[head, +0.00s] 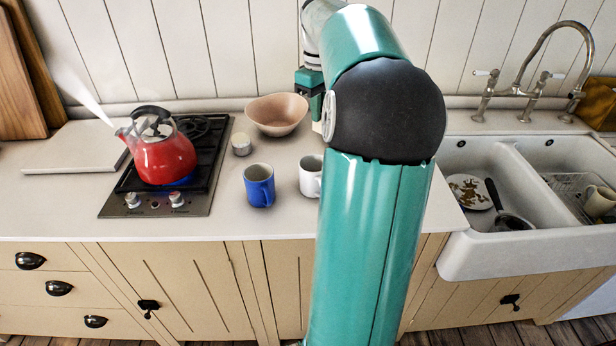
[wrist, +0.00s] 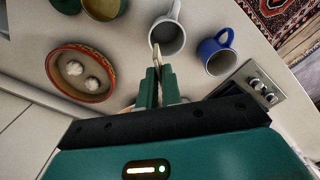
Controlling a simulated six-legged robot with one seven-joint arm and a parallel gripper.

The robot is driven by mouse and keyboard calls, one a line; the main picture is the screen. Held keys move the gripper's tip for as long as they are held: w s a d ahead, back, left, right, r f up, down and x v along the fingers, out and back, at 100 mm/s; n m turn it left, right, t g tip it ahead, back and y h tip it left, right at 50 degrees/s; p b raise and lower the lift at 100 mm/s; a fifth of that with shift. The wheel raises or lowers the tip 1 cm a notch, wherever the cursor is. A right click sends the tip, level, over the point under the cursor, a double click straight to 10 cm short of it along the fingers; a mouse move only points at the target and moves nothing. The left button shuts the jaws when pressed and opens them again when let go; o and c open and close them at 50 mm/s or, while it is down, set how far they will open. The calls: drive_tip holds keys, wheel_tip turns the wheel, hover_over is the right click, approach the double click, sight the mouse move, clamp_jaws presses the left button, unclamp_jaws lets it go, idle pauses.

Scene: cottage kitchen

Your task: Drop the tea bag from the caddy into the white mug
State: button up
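The white mug (head: 309,181) stands on the counter beside my arm, partly covered by it. In the wrist view the white mug (wrist: 180,44) is just beyond my fingertips, its opening facing up. My gripper (wrist: 158,62) has its fingers close together with pale tips near the mug's rim. I cannot make out a tea bag between them. In the head view the fingers are hidden behind my arm. A green container with a tan inside (wrist: 104,10) is cut off at the top of the wrist view; I cannot tell if it is the caddy.
A blue mug (head: 259,187) stands left of the white mug. A steaming red kettle (head: 165,158) sits on the hob (head: 202,190). A small jar (head: 241,145) and a tan bowl (head: 277,113) are behind. A red-rimmed bowl (wrist: 53,60) holds pale bulbs. The sink (head: 463,262) is at right.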

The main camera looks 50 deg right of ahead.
drive_tip(key=f, duration=0.5)
drive_tip(key=shift+s+f, duration=0.1)
drive_tip(key=shift+s, duration=0.25)
drive_tip(key=shift+w+f, duration=0.1)
drive_tip(key=shift+f, duration=0.15)
drive_tip(key=o, duration=0.7)
drive_tip(key=shift+c, duration=0.2)
wheel_tip(320, 180, up, 14)
drive_tip(key=shift+f, duration=0.1)
